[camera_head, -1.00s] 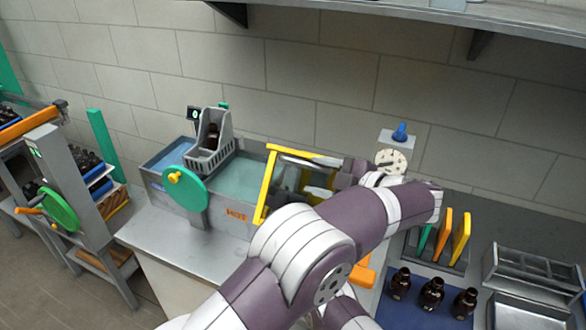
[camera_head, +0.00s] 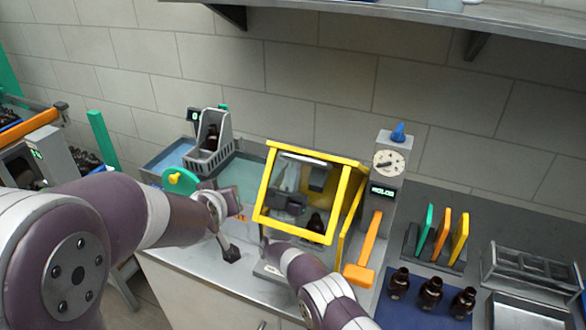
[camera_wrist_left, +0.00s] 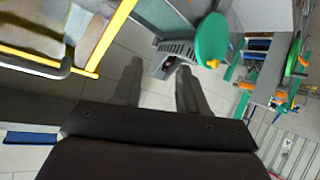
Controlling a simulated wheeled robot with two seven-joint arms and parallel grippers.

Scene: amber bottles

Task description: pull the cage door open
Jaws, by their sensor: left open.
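The cage (camera_head: 262,190) has a yellow frame and clear panels and stands mid-counter. A dark bottle (camera_head: 315,222) and grey machine parts show through its front. A slanted yellow frame member (camera_head: 350,212) runs down its right side; I cannot tell whether the door stands ajar. My left gripper (camera_head: 236,230) is left of the cage, its fingers apart and empty. In the left wrist view its two fingers (camera_wrist_left: 158,80) are spread, and the yellow frame (camera_wrist_left: 112,35) with a grey bar handle (camera_wrist_left: 35,61) lies left of them. My right arm reaches toward the cage's lower front; its fingers are unclear.
A green wheel (camera_head: 180,181) and a basket (camera_head: 210,158) holding a bottle are at the bath on the left. An orange lever (camera_head: 368,250) and dial post (camera_head: 390,162) stand right of the cage. Several bottles (camera_head: 431,292) stand on a blue mat at right.

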